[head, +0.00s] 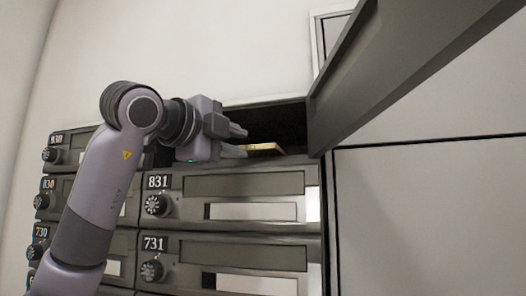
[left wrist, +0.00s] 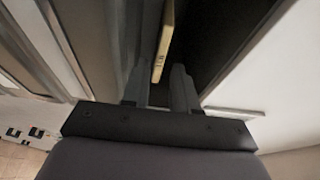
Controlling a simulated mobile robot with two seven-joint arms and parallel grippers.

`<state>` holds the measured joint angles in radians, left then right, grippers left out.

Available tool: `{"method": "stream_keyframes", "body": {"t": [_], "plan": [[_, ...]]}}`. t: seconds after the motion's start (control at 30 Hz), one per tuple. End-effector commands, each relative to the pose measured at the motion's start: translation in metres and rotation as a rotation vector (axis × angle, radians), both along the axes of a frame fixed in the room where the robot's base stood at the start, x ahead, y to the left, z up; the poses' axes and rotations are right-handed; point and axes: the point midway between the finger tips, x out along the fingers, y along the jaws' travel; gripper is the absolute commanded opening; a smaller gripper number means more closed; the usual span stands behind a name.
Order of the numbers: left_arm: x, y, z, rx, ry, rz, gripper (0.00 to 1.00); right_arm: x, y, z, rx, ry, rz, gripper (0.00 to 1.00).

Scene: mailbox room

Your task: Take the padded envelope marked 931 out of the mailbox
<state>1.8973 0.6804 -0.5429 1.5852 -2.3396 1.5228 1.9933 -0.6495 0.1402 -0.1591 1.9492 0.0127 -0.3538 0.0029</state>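The padded envelope (head: 262,148) is tan and lies in the dark open compartment of the top mailbox row, its edge showing at the opening. In the left wrist view the envelope (left wrist: 164,42) shows as a narrow tan strip with small marks that I cannot read. My left gripper (head: 240,140) is at the compartment mouth, just left of the envelope. Its fingers are apart in the left wrist view (left wrist: 161,85), with the envelope's near end between or just beyond their tips; I cannot tell whether they touch. My right gripper is not in view.
The open mailbox door (head: 385,70) stands out at the upper right of the compartment. Closed mailboxes 831 (head: 240,185) and 731 (head: 240,250) lie below. Closed boxes 830 and 730 are at left, partly behind my left arm.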

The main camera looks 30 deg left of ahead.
Motion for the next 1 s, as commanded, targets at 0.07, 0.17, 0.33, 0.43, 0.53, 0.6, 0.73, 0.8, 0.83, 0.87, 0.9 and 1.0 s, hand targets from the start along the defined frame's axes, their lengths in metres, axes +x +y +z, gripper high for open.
{"method": "stream_keyframes", "body": {"t": [0.07, 0.17, 0.33, 0.43, 0.53, 0.6, 0.73, 0.8, 0.83, 0.87, 0.9, 1.0], "plan": [[0.011, -0.001, 0.002, 0.0, 0.003, 0.0, 0.28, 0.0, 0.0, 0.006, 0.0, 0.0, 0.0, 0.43], [0.022, -0.002, 0.002, 0.0, 0.002, 0.0, 0.28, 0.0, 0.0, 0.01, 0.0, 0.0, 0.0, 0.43], [0.039, -0.003, 0.002, 0.001, 0.001, 0.0, 0.28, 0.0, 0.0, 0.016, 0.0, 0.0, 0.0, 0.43], [0.046, -0.003, 0.001, 0.001, 0.0, 0.0, 0.28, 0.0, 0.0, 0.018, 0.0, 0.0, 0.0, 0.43], [0.05, -0.004, 0.001, 0.001, 0.0, 0.0, 0.28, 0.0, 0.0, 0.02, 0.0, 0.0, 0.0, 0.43], [0.051, -0.004, 0.0, 0.001, 0.0, 0.0, 0.28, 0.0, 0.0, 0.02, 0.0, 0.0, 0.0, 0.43], [0.052, -0.004, 0.0, 0.002, -0.001, 0.0, 0.28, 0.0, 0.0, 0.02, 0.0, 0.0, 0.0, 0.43], [0.052, -0.004, 0.0, 0.002, -0.001, 0.0, 0.28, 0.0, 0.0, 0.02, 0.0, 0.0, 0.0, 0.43], [0.052, -0.004, 0.0, 0.002, -0.001, 0.0, 0.28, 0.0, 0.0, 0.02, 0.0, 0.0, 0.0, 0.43], [0.052, -0.004, 0.0, 0.002, -0.001, 0.0, 0.28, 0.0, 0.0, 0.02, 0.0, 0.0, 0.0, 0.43], [0.052, -0.004, 0.0, 0.002, -0.001, 0.0, 0.24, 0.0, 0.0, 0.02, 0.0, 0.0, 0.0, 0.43], [0.052, -0.004, 0.0, 0.002, -0.001, 0.0, 0.0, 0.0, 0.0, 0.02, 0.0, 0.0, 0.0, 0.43]]}}
